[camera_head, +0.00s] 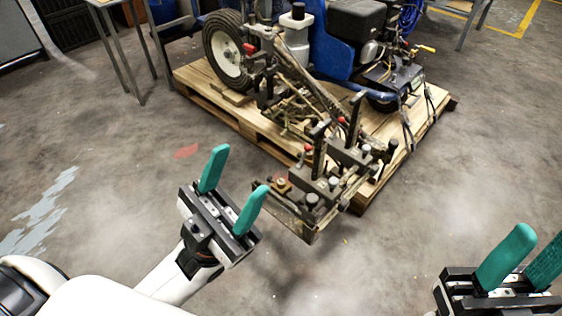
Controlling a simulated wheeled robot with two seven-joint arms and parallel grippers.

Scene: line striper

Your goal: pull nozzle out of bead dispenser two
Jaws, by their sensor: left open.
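The line striper's marking assembly (335,180), with dark blocks, posts and small knobs, juts out over the near edge of the pallet. The bead dispensers and their nozzles are too small to tell apart here, so I cannot tell which one is dispenser two. A brass-coloured fitting (281,184) sits at the assembly's near left end. My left gripper (237,172) is open and empty, its teal fingers pointing up, just left of that end and apart from it in the picture. My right gripper (540,243) is at the lower right, its teal fingers apart and empty, partly cut off by the frame.
The blue line striper (335,45) with its large wheel (226,54) stands on a wooden pallet (205,96). Metal table legs (119,65) stand at the upper left. The concrete floor (440,200) is clear between the pallet and my grippers.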

